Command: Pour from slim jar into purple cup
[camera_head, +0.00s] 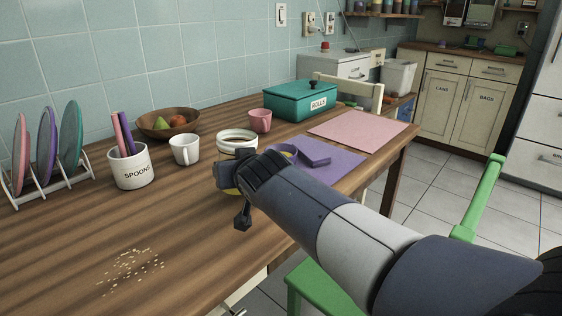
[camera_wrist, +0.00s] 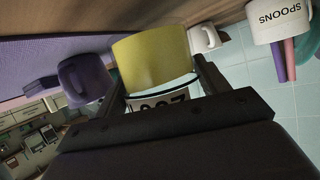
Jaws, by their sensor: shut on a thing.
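The slim jar (camera_head: 238,138) has a pale top with a dark band and a yellow lower part. It looks roughly upright, and my gripper (camera_head: 240,180) hides most of its middle. In the wrist view, which is upside down, the jar (camera_wrist: 155,62) sits between the two fingers of my gripper (camera_wrist: 162,85), which is shut on it. Part of a label shows. The purple cup (camera_wrist: 85,80) stands on the purple mat beside the jar, apart from it. In the head view my arm hides most of the cup (camera_head: 287,150). The cup's inside is hidden.
A white mug (camera_head: 185,149), spoon holder (camera_head: 131,170) and pink cup (camera_head: 260,120) stand nearby. A purple block (camera_head: 314,159) lies on the purple mat (camera_head: 335,168). Pale grains (camera_head: 132,266) are scattered on the table's near left. A green chair (camera_head: 325,285) stands by the front edge.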

